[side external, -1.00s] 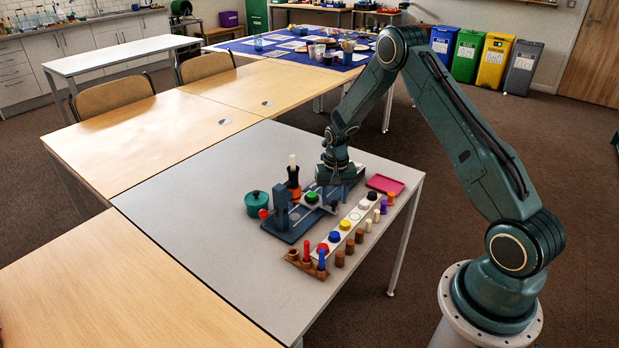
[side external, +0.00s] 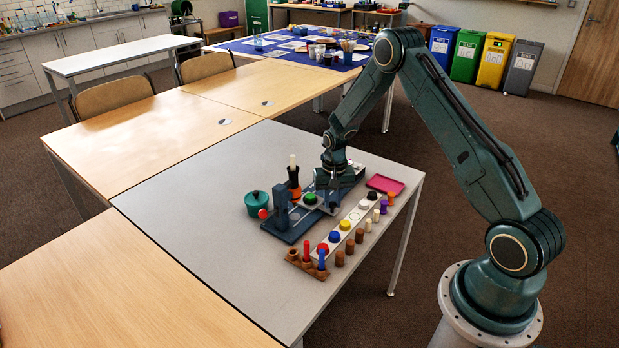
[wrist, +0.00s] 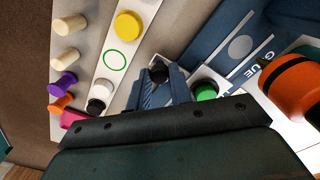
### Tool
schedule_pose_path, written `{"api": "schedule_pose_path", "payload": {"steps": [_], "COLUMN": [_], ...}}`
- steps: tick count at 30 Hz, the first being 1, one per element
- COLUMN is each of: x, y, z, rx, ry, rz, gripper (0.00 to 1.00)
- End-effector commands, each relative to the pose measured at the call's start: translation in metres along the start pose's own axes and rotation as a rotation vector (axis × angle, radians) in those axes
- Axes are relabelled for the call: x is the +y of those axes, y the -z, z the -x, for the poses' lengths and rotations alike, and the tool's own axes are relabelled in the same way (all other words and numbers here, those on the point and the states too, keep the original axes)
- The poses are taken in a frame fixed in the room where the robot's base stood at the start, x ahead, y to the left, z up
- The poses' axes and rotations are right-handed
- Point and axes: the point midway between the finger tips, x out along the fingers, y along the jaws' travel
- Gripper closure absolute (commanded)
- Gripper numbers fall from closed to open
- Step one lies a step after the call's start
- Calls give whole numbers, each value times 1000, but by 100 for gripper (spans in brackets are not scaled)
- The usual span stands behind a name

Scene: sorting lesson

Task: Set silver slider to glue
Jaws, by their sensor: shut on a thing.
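A dark knob (wrist: 158,72) beside the disc stands between my fingers. My gripper (wrist: 165,90) is shut on this knob, which appears to be the slider's handle. In the side external view my gripper (side external: 333,188) is low over the base, and its fingertips are mostly hidden. The green disc (side external: 310,198) is just left of it. The word GLUE (wrist: 249,75) is printed on the base beside the slider. The orange and black bottle (wrist: 290,76) stands close by.
A white strip with coloured discs (side external: 347,225) runs along the front of the base, with several pegs beside it. A pink tray (side external: 385,184) lies at the right. A teal pot (side external: 256,205) stands left of the base. The grey table is clear further left.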

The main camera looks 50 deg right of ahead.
Motion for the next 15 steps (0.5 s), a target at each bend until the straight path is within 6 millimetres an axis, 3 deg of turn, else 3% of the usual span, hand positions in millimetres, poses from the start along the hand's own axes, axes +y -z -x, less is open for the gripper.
{"api": "schedule_pose_path", "payload": {"steps": [9, 15], "x": [-42, -57], "y": [-41, -57], "z": [0, 0], "rx": [-1, 0], "ry": [1, 2], "rz": [6, 2], "gripper": [100, 100]}}
